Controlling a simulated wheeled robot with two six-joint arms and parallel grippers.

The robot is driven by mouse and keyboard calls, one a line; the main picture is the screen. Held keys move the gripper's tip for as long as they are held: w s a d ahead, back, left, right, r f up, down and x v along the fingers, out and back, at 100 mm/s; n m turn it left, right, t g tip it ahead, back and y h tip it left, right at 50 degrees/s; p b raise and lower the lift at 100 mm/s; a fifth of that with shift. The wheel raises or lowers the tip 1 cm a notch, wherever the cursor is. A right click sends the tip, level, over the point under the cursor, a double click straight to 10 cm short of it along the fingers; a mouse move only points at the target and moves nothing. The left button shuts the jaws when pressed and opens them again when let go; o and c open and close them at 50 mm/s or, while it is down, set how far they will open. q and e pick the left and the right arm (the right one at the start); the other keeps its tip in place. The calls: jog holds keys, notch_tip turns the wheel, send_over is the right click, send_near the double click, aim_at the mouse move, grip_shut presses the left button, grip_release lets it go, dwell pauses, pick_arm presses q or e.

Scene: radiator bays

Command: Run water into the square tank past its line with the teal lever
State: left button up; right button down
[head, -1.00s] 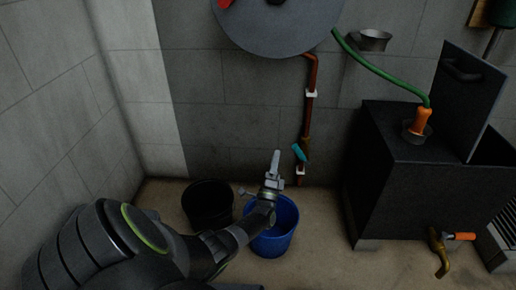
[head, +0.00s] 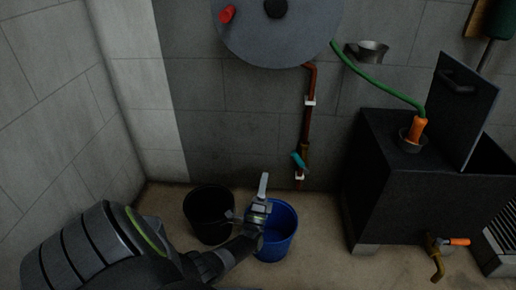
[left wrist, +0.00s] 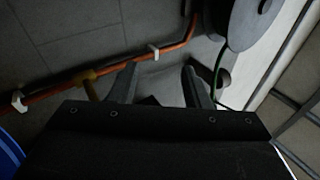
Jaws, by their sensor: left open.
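The teal lever (head: 299,161) sits on a brass valve low on the copper pipe (head: 309,122), which runs down the back wall. The square tank (head: 395,205) is the dark box at the right, with its lid (head: 478,112) standing raised. Its line and water level cannot be seen. My left gripper (head: 250,201) is open and empty, above the buckets and left of and below the lever, apart from it. In the left wrist view its fingers (left wrist: 160,86) are spread, with the pipe and brass valve (left wrist: 89,85) beyond; the lever cannot be made out. My right gripper is not in view.
A black bucket (head: 208,214) and a blue bucket (head: 278,239) stand below my left gripper. A green hose (head: 378,82) runs from the round grey vessel (head: 275,35) to an orange fitting (head: 417,130) on the tank. An orange-handled brass tap (head: 437,258) is on the tank's front.

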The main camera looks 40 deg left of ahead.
pick_arm(q)
jog(key=shift+s+d+f+p, duration=0.1)
jog(key=shift+s+f+p, duration=0.1)
jog(key=shift+s, duration=0.55)
jog(key=shift+s+d+f+p, duration=0.1)
jog(key=shift+s+p, duration=0.1)
jog(key=shift+s, duration=0.5)
jog(key=shift+c, duration=0.2)
